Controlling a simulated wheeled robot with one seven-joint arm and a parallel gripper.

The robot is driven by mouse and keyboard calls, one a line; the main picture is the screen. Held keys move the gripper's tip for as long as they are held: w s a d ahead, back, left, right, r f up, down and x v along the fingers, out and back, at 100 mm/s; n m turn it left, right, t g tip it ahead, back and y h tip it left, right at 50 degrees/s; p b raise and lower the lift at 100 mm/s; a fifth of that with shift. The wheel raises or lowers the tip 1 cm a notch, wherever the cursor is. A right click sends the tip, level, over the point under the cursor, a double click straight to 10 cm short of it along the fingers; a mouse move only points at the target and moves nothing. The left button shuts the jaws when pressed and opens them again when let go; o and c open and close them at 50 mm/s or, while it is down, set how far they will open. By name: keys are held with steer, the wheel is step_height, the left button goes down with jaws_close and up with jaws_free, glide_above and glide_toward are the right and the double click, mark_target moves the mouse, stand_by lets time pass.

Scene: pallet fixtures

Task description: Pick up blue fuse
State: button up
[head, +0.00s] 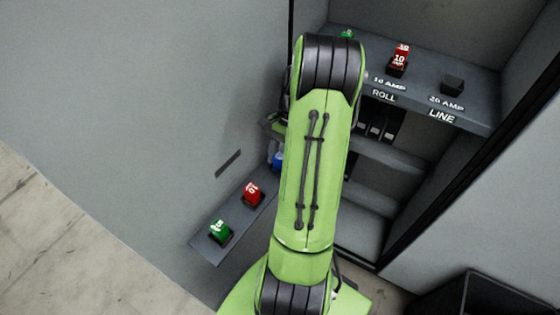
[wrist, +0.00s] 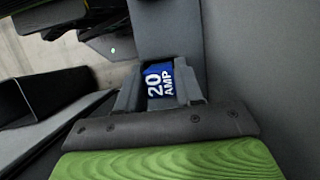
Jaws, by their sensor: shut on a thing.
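The blue fuse (wrist: 159,82), marked 20 AMP, sits between the two grey fingers of my gripper (wrist: 160,92) in the wrist view. My gripper is shut on it. In the head view the blue fuse (head: 278,161) shows as a small blue patch just left of my green arm, at the far end of the small shelf (head: 207,249). My arm hides most of my gripper there. I cannot tell whether the fuse touches the shelf.
A red fuse (head: 253,194) and a green fuse (head: 221,231) stand on the small shelf. The open cabinet holds a ledge (head: 420,101) with another red fuse (head: 399,60), a partly hidden green fuse (head: 347,34) and an empty black socket (head: 453,85) by the 20 AMP LINE label.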

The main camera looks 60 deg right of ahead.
mark_target(280, 156)
step_height(280, 156, up, 4)
steer(key=shift+r+p, duration=0.1)
steer(key=shift+p, duration=0.95)
steer(key=s, duration=1.7)
steer(key=shift+s+r+p, duration=0.25)
steer(key=shift+r+p, duration=0.8)
steer(key=shift+p, duration=0.2)
steer(key=shift+s+r+p, duration=0.25)
steer(key=shift+r+p, duration=0.75)
steer(key=shift+p, duration=0.25)
steer(key=shift+s+d, duration=0.1)
steer(key=shift+s, duration=0.05)
